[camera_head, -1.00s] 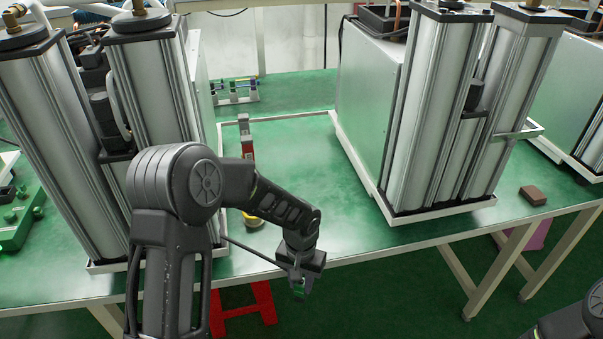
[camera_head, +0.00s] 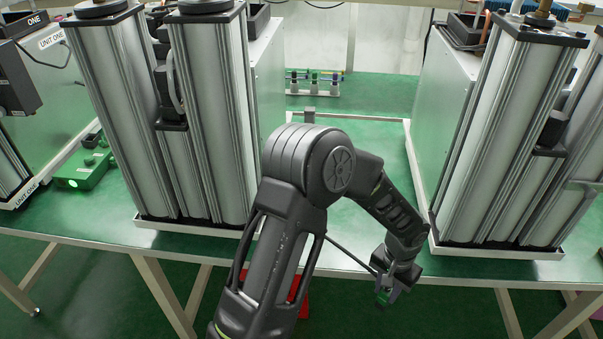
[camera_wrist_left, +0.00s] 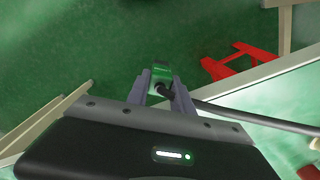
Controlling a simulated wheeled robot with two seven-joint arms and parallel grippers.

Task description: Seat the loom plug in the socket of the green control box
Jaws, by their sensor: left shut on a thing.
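My left gripper (camera_head: 386,288) is shut on the loom plug (camera_head: 382,298), a small green block, held out in front of the bench's front edge. In the left wrist view the plug (camera_wrist_left: 161,74) sits between the two fingertips (camera_wrist_left: 160,85), with its black cable (camera_wrist_left: 240,118) running off to the right. The green control box (camera_head: 85,168) lies on the bench at the far left, beside the tall silver columns, with a lit green spot on its near end. Its socket is too small to make out. My right gripper is out of view.
Tall silver column units (camera_head: 205,120) stand on the bench between my left gripper and the control box. More columns (camera_head: 505,130) stand at right. A small rack (camera_head: 313,82) is at the back. A red stool (camera_wrist_left: 240,62) is on the floor below.

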